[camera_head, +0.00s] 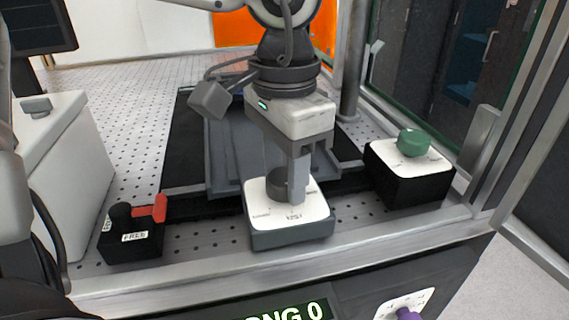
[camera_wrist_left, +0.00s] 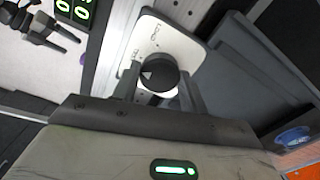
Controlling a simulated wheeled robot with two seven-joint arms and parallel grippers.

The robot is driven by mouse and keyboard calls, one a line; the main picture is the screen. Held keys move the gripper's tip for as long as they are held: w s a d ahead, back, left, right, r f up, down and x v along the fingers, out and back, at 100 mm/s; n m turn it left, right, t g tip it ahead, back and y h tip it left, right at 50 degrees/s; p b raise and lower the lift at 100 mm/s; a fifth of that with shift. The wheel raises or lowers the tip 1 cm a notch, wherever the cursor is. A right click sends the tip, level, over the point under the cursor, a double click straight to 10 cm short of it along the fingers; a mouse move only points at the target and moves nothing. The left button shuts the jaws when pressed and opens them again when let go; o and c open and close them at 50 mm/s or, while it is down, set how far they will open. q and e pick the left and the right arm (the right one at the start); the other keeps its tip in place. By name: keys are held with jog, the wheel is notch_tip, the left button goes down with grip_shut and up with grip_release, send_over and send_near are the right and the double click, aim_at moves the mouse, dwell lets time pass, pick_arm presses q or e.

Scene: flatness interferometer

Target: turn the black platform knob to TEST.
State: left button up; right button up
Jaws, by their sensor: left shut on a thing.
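The black platform knob (camera_head: 278,183) stands on a white-topped grey box (camera_head: 262,237) at the middle front of the bench. In the left wrist view the round black knob (camera_wrist_left: 158,74) shows a white triangle mark on top, and small lettering lies on the white plate (camera_wrist_left: 150,30) beside it. My left gripper (camera_head: 298,190) reaches down over the box and partly hides the knob. In the left wrist view its fingers (camera_wrist_left: 160,88) stand on either side of the knob, shut on it. I cannot tell exactly which label the mark points to.
A black box with a green knob (camera_head: 413,142) stands to the right. A black box with a red lever (camera_head: 150,210) stands to the left, near a white housing (camera_head: 62,150). A purple knob (camera_head: 407,313) and green display (camera_head: 282,314) are on the front panel. Metal posts frame the right side.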

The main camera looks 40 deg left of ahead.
aim_at(284, 177)
pick_arm(q)
jog(key=shift+m, duration=0.3)
jog(key=o, duration=1)
jog(key=shift+r, duration=0.1)
notch_tip(284, 177, up, 16)
jog(key=p, duration=0.2)
